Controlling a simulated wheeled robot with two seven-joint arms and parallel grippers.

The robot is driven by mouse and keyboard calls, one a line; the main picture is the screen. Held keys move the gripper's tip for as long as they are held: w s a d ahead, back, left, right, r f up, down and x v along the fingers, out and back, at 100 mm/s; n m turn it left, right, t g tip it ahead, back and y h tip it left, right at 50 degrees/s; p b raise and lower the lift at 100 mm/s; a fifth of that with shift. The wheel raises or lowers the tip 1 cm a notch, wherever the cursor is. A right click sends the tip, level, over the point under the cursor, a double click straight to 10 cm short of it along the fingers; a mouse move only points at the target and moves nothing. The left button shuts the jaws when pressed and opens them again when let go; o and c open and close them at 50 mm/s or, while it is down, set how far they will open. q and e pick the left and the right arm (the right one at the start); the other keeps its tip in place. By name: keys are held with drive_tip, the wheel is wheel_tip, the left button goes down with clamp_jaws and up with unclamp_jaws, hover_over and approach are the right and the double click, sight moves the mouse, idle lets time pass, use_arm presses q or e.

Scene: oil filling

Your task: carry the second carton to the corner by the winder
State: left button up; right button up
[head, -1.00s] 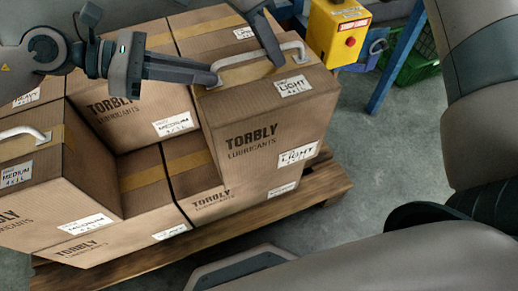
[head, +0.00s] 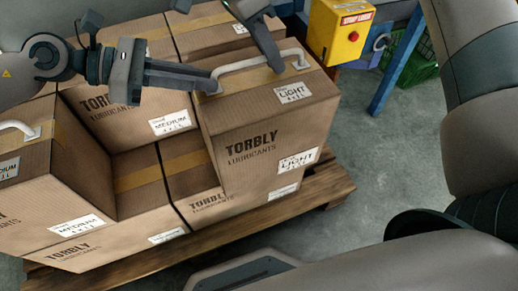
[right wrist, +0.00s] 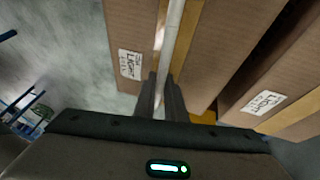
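The carton marked LIGHT (head: 255,150) is brown, with a white handle (head: 240,66) on its taped top. It rides at the front right of the stack, over a lower carton also marked LIGHT (head: 212,205). My left gripper (head: 208,82) comes in from the left, and its fingers look closed at the handle's left end. My right gripper (head: 275,64) reaches down from the top onto the handle's right part. In the right wrist view, its fingers (right wrist: 162,98) close around the white handle (right wrist: 172,40). The corner and the winder are not identifiable here.
Cartons marked MEDIUM (head: 125,115) stand close on the left. The stack rests on a wooden pallet (head: 325,185). A yellow box with a red button (head: 337,32), a blue frame (head: 396,65) and a green crate (head: 420,65) stand at the back right.

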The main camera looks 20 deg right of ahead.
use_arm(q)
drive_tip(key=o, duration=0.4)
drive_tip(key=shift+s, duration=0.1)
drive_tip(key=shift+c, duration=0.2)
use_arm(e)
drive_tip(key=o, duration=0.4)
drive_tip(key=shift+s+r, duration=0.1)
drive_tip(key=shift+r, duration=0.05)
drive_tip(key=shift+c, duration=0.2)
use_arm(q)
drive_tip(key=shift+r, duration=0.1)
drive_tip(key=shift+a+r, duration=0.2)
drive_tip(key=shift+a, duration=0.25)
drive_tip(key=v, duration=1.1)
use_arm(e)
drive_tip(key=v, duration=1.2)
